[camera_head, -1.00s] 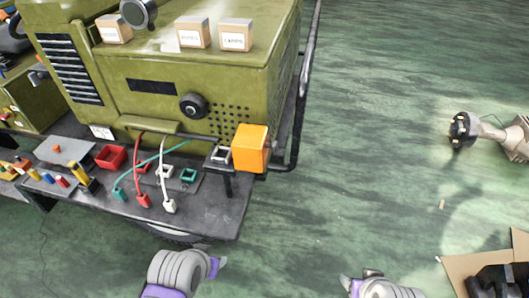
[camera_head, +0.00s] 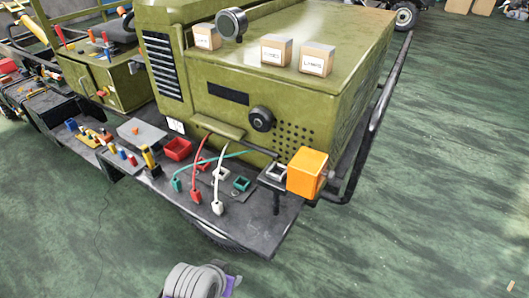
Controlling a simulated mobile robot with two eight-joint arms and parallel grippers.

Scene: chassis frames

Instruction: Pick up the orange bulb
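No plainly bulb-shaped orange thing can be made out. A large orange cube (camera_head: 307,173) is at the right front corner of the green chassis, beside a small grey socket-like frame (camera_head: 276,172). A small orange piece (camera_head: 136,131) sits on a grey plate (camera_head: 150,136) on the dark front shelf; it is too small to tell what it is. Part of my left arm (camera_head: 195,282) shows at the bottom edge, well below the shelf. Neither gripper shows.
The green chassis (camera_head: 240,125) has a dark front shelf (camera_head: 262,222) with a red bin (camera_head: 178,149), coloured connectors and leads. Several small labelled boxes, such as the right one (camera_head: 317,59), stand on top. A rail (camera_head: 375,125) runs along the right side.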

